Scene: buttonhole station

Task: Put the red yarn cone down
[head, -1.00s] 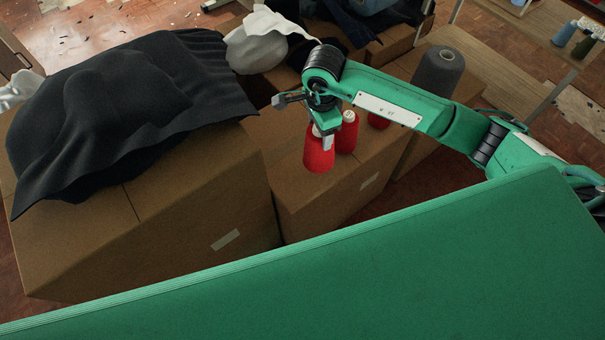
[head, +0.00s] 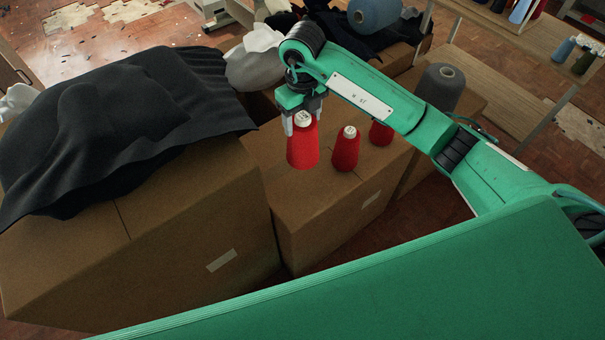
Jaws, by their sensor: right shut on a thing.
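My right gripper (head: 300,122) is shut on a red yarn cone (head: 303,146), near its pale top. The held cone is upright over the left part of a cardboard box top (head: 305,195). I cannot tell whether its base touches the box. A second red yarn cone (head: 346,152) stands on the box just right of it, apart from it. A third red cone (head: 381,134) stands further right, partly hidden by my arm. My left gripper is not in view.
A larger cardboard box (head: 190,235) with a dark cloth (head: 120,125) draped over it stands at left. A grey cone (head: 442,88) stands behind my right arm. A large green surface (head: 380,280) fills the foreground. A wooden shelf (head: 520,80) is at right.

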